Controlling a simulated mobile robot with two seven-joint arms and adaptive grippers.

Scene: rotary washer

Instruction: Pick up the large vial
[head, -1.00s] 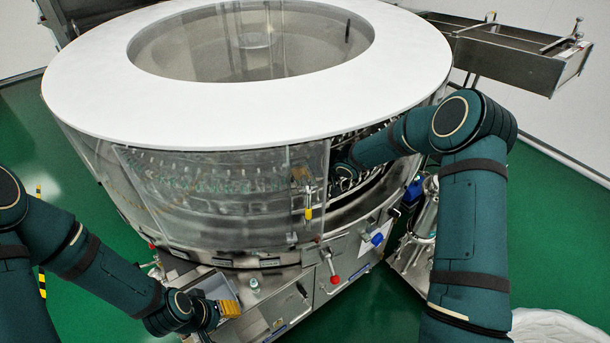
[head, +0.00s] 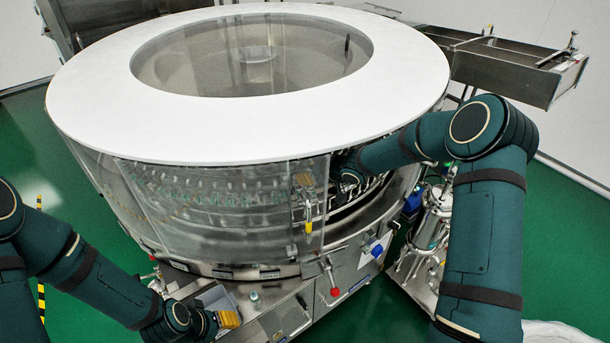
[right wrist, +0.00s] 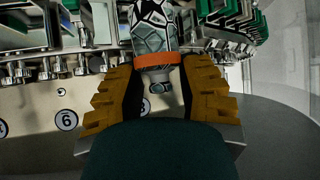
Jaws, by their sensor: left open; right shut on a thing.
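In the right wrist view a vial (right wrist: 152,40) with a black-and-pale web pattern and an orange band stands between the yellow-orange fingers of my right gripper (right wrist: 158,82). The gripper is shut on it near the orange band. In the head view my right arm reaches in through the opening of the rotary washer (head: 235,205), and its gripper and the vial there are too small to make out. My left gripper (head: 228,320) is open and empty at the lower left, in front of the washer's steel base.
The clear guard and the white ring top (head: 110,110) surround the washer's inside, close to my right arm. Metal holders with green parts (right wrist: 30,25) flank the vial.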

